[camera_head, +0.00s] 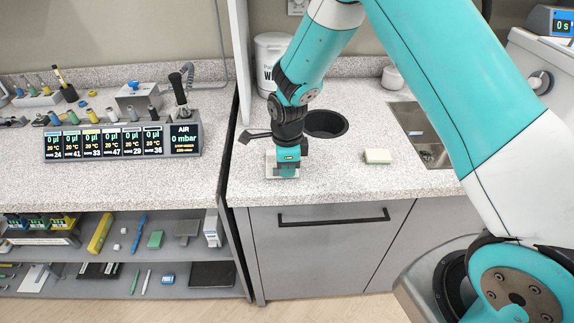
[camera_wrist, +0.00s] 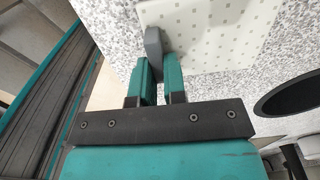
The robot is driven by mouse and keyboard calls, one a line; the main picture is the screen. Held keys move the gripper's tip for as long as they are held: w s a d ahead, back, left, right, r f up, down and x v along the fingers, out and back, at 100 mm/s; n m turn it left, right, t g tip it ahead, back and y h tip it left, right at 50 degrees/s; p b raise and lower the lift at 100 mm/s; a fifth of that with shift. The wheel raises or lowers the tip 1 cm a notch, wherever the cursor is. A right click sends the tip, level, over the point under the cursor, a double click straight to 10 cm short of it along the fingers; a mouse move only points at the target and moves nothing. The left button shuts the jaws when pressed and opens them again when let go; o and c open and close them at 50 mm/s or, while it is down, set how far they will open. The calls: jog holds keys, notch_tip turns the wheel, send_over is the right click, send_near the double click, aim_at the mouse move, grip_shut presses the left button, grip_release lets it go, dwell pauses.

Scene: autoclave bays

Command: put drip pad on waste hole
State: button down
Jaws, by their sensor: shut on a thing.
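The drip pad is a pale, flat square with a grid of small grey dots. It shows at the top of the wrist view (camera_wrist: 232,22), and in the head view (camera_head: 270,165) it is mostly hidden behind my gripper, near the counter's front edge. My gripper (camera_head: 286,173) points down and is shut on the pad's grey upright grip (camera_wrist: 153,45); the fingers also show in the wrist view (camera_wrist: 158,84). I cannot tell whether the pad touches the counter. The waste hole (camera_head: 325,123) is a round black opening behind and right of my gripper; its rim (camera_wrist: 275,105) shows at right in the wrist view.
A cream block (camera_head: 377,156) lies right of my gripper, in front of a steel sink (camera_head: 425,130). A white bin (camera_head: 270,50) and a small white pot (camera_head: 392,78) stand at the back. The counter between pad and hole looks clear. A pipette station (camera_head: 120,140) stands left.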

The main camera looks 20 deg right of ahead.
jog(key=shift+f, duration=0.1)
jog(key=c, duration=1.2)
grip_release()
jog(key=s+a+r+n+b, duration=0.1)
jog(key=s+r+n, duration=0.15)
jog(key=r, duration=0.35)
jog(key=s+r+n+y+b, duration=0.1)
jog(key=s+r+n, duration=0.15)
jog(key=r, duration=0.35)
jog(key=s+a+r+n+b, duration=0.1)
jog(key=r+n, duration=0.2)
jog(key=r, duration=0.2)
jog(key=s+a+r+n+y, duration=0.1)
jog(key=s+r+n, duration=0.1)
jog(key=s+n, duration=0.4)
jog(key=s+a+r+n+y, duration=0.1)
jog(key=s+r+n, duration=0.1)
jog(key=s+n, duration=0.5)
jog(key=s+a+r+n+y, duration=0.1)
jog(key=s+n, duration=0.6)
jog(key=shift+s+r+n, duration=0.25)
jog(key=shift+r+n, duration=0.15)
